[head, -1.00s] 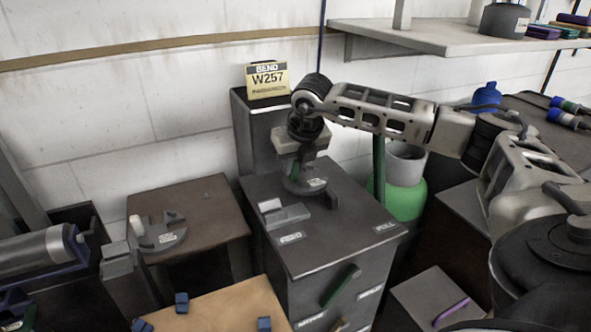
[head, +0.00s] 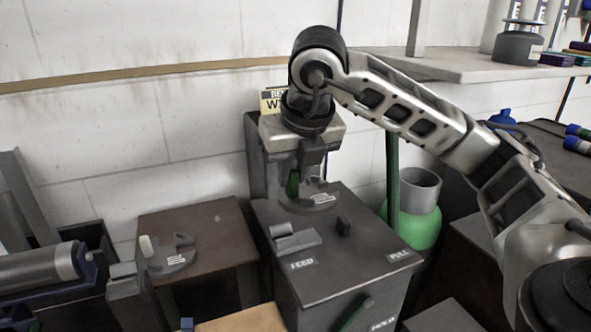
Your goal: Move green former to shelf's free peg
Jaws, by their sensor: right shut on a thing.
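My right gripper (head: 303,172) is above the dark bench at the centre. The shelf (head: 470,67) is at the upper right, with pale upright posts (head: 548,25) partly cut off by the frame. I cannot make out a free peg. My left gripper is not in view.
The bench (head: 335,270) carries a grey block (head: 293,238), a small dark stub (head: 344,226) and FEED and PULL labels. A brown stand (head: 215,225) at left holds a grey fixture (head: 168,256). A green container (head: 412,228) stands right of the bench. The shelf holds a grey pot (head: 518,45).

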